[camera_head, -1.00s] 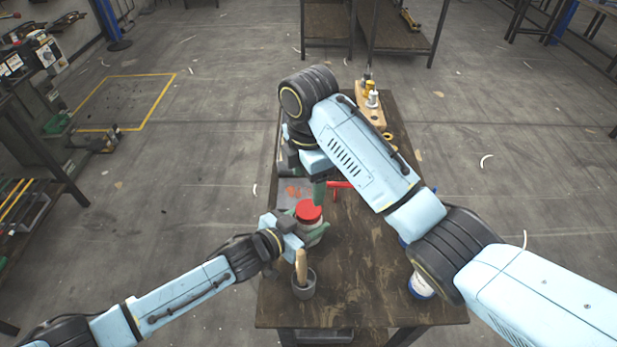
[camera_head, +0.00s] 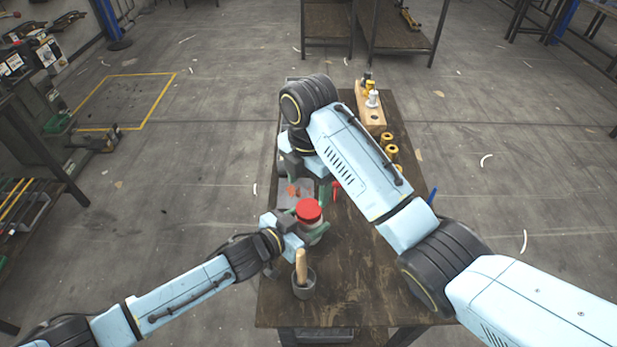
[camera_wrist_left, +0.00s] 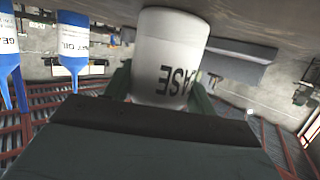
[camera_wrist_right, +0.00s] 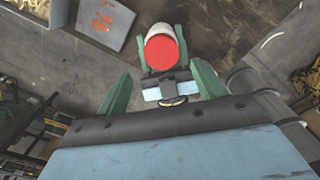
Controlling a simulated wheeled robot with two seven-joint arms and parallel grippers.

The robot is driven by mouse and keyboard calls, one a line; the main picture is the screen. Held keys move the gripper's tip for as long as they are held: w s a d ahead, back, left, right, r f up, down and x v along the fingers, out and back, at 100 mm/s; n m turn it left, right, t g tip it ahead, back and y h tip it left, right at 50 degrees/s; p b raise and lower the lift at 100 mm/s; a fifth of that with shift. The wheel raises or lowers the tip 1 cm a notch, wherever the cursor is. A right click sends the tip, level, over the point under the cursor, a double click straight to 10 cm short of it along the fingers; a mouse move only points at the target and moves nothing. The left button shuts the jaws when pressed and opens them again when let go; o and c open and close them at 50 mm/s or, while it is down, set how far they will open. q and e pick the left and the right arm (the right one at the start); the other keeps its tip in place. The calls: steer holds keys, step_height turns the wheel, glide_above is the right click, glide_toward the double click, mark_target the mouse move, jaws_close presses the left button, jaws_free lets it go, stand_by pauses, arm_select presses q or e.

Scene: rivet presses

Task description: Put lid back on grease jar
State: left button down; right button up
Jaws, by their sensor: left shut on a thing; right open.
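The white grease jar (camera_wrist_left: 168,55) stands on the table between the green fingers of my left gripper (camera_wrist_left: 160,90), which is shut on its sides. The red lid (camera_head: 309,210) sits on top of the jar. The right wrist view shows the lid (camera_wrist_right: 164,51) from above, covering the jar's mouth; whether it is fully seated cannot be told. My right gripper (camera_wrist_right: 161,70) is open and empty, above and back from the jar, with the lid ahead between its fingers. In the head view my right arm partly hides the table behind the jar.
A grey cup with a wooden handle (camera_head: 301,265) stands in front of the jar. A wooden block with small bottles (camera_head: 370,110) and brass-coloured rings (camera_head: 390,150) are at the back right. The table's front right is clear.

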mark_target(309, 208)
step_height(309, 208, down, 7)
steer(key=shift+r, duration=0.15)
stand_by(0.4)
steer(key=c, duration=1)
steer(key=m, duration=0.5)
steer(key=shift+s, duration=0.1)
steer(key=shift+c, duration=0.2)
steer(key=m, duration=0.4)
steer(key=shift+m, duration=0.4)
